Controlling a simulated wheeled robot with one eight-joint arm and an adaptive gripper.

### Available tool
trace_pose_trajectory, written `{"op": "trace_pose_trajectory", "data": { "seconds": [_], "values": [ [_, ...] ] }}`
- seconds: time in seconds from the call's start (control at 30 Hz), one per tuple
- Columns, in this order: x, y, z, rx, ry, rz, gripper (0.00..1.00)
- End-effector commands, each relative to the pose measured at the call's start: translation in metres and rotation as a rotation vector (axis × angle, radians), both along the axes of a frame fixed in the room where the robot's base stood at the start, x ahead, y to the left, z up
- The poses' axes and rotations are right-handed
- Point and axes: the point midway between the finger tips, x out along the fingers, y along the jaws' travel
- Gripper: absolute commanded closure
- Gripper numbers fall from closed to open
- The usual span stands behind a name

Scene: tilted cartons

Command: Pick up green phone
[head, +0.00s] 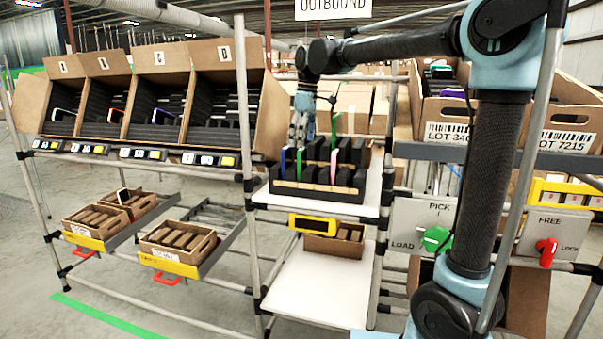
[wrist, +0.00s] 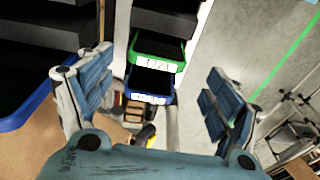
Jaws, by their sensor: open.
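In the wrist view, a green-edged phone (wrist: 157,63) with a white label lies ahead between my fingers. A blue-edged phone (wrist: 149,97), also with a white label, shows just below it in the picture. My gripper (wrist: 155,103) is open, with its two fingers wide apart on either side and not touching the phones. In the head view, my gripper (head: 300,125) hangs above the left part of a black slotted rack (head: 312,192). A thin green phone (head: 283,163) stands upright in that rack, near the gripper. The fingertips are too small to make out there.
A pink phone (head: 333,166) stands in the same rack. The rack sits on a white shelf (head: 372,195). Tilted cartons (head: 148,95) with dark slots stand at left, and another carton (head: 440,105) at right. A frame post (head: 248,200) stands left of the rack.

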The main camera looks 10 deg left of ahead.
Motion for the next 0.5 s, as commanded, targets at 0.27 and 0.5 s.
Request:
{"op": "trace_pose_trajectory", "data": {
  "seconds": [0.27,0.5],
  "values": [
    [0.004,-0.002,-0.022,0.000,0.000,-0.001,0.17],
    [0.006,0.000,-0.051,0.000,0.000,0.000,0.17]
  ]
}}
